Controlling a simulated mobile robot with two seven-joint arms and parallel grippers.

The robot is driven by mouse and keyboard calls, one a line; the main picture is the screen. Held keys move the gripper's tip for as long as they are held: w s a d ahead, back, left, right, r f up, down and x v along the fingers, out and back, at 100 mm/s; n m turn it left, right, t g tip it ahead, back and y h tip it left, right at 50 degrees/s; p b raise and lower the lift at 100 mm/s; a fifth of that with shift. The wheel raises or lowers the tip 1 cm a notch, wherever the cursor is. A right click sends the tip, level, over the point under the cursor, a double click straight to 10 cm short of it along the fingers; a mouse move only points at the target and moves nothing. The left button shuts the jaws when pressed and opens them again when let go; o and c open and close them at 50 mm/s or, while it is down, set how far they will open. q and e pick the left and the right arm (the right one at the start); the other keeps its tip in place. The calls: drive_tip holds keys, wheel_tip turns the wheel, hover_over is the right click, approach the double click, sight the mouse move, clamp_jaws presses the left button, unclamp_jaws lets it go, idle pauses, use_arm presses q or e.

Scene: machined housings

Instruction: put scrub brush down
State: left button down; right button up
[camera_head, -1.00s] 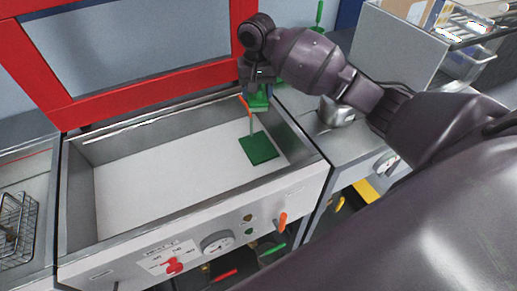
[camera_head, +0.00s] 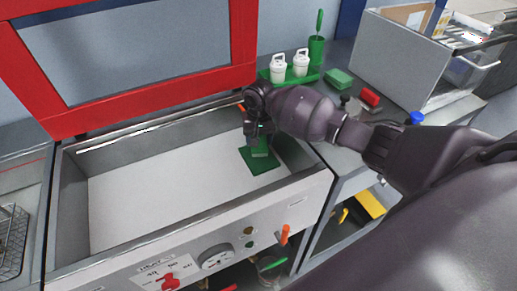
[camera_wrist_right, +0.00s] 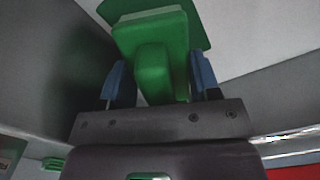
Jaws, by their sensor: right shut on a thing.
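The green scrub brush (camera_wrist_right: 152,60) is between the two blue fingertips of my right gripper (camera_wrist_right: 160,82) in the right wrist view. My right gripper (camera_head: 256,140) is shut on it. In the head view the brush (camera_head: 260,150) is low in the sink-like basin, over the green square mat (camera_head: 264,164). Whether the brush touches the mat cannot be told. The basin (camera_head: 150,195) has a pale bare floor. My left gripper is not in view.
A red frame (camera_head: 245,45) stands behind the basin. On the right counter are white bottles (camera_head: 300,62) in a green holder, a green cup with a brush (camera_head: 317,48), a green sponge (camera_head: 340,78) and a red item (camera_head: 370,96). The basin's left and middle are clear.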

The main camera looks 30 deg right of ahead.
sight(259, 148)
drive_tip(key=shift+f+b, duration=0.45)
drive_tip(key=shift+f, duration=1.9)
drive_tip(key=shift+r, duration=0.1)
drive_tip(key=o, duration=1)
drive_tip(key=shift+c, duration=0.2)
wheel_tip(259, 148, up, 10)
drive_tip(key=shift+r+p, duration=0.2)
drive_tip(key=shift+p, duration=0.9)
drive_tip(key=shift+r, duration=0.85)
